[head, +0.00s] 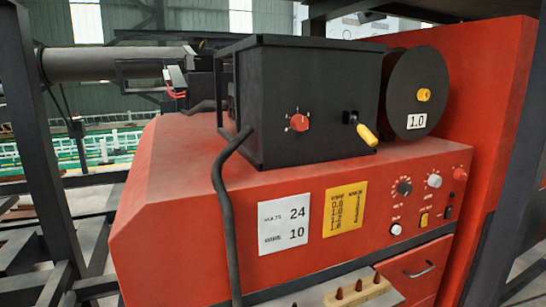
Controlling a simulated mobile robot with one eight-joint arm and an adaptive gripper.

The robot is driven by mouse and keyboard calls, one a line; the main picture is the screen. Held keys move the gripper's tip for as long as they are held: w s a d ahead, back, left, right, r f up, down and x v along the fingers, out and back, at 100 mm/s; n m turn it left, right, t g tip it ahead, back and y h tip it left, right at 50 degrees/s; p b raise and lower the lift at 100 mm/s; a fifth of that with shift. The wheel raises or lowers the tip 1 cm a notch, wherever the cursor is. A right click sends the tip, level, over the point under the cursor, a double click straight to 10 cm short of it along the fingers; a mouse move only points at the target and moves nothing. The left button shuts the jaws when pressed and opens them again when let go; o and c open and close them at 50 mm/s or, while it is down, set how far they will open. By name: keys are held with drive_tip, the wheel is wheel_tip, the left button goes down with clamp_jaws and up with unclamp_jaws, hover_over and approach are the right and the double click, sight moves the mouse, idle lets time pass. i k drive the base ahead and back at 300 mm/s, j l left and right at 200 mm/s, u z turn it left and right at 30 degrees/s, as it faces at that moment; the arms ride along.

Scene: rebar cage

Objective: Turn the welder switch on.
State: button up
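The welder (180,175) is a large red cabinet that fills the middle of the head view. Its sloping front panel on the right carries a small yellow switch (424,219), a black switch (448,212), a black dial (404,187), a grey knob (434,181), a white knob (396,229) and a red button (459,173). A black box (312,80) on top has a red rotary knob (298,122) and a yellow-handled lever (367,134), which points down to the right. I cannot tell which control is the welder switch or its setting. I see no gripper here.
A black wire spool (417,92) marked 1.0 sits right of the box. A thick black cable (225,205) hangs down the front. Dark steel posts (50,150) flank the welder on both sides. A drawer (420,270) with a handle is below the panel.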

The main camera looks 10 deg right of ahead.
sight(458, 174)
drive_tip(key=z, duration=1.25)
